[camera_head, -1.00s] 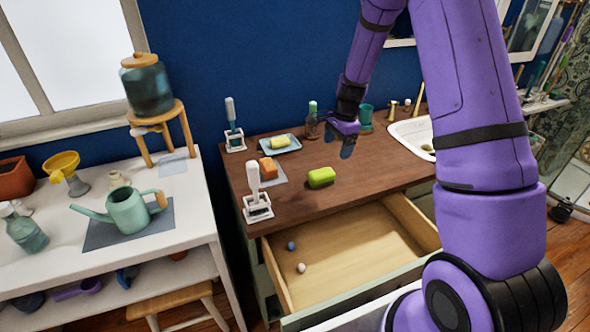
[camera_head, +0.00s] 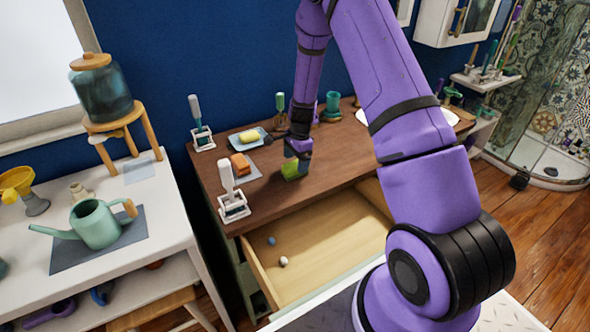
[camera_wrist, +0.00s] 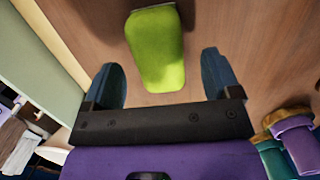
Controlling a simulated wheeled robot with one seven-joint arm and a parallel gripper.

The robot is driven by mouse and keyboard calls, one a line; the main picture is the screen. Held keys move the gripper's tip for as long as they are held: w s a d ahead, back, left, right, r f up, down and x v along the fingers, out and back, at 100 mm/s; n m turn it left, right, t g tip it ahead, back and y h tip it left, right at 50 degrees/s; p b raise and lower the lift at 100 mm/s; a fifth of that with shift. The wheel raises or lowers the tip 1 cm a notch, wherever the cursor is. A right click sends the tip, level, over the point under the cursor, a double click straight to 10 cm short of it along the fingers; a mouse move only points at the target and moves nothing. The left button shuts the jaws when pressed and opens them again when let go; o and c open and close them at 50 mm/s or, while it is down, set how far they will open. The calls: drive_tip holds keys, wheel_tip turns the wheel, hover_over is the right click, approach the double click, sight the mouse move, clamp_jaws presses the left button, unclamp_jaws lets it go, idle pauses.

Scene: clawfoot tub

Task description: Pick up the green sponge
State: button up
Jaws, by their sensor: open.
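The green sponge (camera_head: 291,171) lies on the brown wooden countertop, partly hidden by my gripper in the head view. In the wrist view the green sponge (camera_wrist: 157,50) lies lengthwise at the top middle, its near end reaching toward the gap between the fingers. My gripper (camera_head: 296,160) is over the sponge, pointing down. In the wrist view my gripper (camera_wrist: 164,80) is open, with one dark blue finger on each side of the sponge's near end. Bare wood shows between the sponge and each finger, so they look apart.
An orange sponge (camera_head: 240,163) on a grey cloth and a yellow bar (camera_head: 250,136) on a blue dish (camera_head: 239,143) are to the left. Brush holders (camera_head: 233,207) stand at the counter's left side. An open drawer (camera_head: 330,245) juts out below. A teal cup (camera_head: 332,103) stands behind.

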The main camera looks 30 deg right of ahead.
sight(296, 163)
drive_tip(key=f, duration=0.3)
drive_tip(key=shift+a+f, duration=0.2)
drive_tip(key=shift+f, duration=0.1)
drive_tip(key=shift+c, duration=0.5)
drive_tip(key=c, duration=0.9)
drive_tip(key=shift+r, duration=0.15)
